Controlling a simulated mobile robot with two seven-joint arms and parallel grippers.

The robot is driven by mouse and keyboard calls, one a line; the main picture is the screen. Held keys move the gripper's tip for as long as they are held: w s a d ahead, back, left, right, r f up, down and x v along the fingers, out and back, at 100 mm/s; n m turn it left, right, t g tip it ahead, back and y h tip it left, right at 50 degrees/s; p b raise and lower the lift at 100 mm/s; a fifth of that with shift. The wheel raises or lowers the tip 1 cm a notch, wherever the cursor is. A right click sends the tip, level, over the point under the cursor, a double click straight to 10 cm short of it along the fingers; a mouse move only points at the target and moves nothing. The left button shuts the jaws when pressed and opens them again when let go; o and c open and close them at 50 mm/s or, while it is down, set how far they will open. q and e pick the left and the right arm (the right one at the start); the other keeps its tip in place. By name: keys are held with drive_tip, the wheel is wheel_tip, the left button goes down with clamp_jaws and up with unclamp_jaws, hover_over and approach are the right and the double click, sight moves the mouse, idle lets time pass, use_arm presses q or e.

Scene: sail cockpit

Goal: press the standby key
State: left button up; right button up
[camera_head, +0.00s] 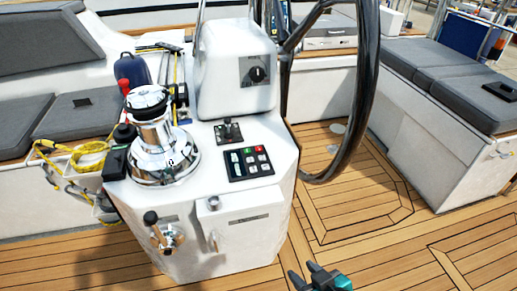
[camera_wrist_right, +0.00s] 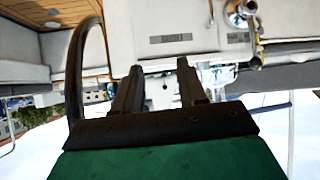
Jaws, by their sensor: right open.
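A dark keypad panel (camera_head: 249,163) lies on the sloping top of the white console (camera_head: 262,222). The key labels are too small to read, so I cannot tell which one is standby. My right gripper (camera_head: 307,274) is at the bottom edge, in front of and below the console, well apart from the panel. In the right wrist view the gripper (camera_wrist_right: 160,68) is open and empty, facing the console's front. My left gripper is not in view.
A chrome winch (camera_head: 163,150) stands left of the panel, and a small lever unit (camera_head: 228,132) behind it. The black steering wheel (camera_head: 360,90) rises to the right. A valve handle (camera_head: 160,230) and a knob (camera_head: 213,203) stick out of the console's front. The teak floor at right is clear.

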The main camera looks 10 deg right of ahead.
clamp_jaws()
idle(1.5)
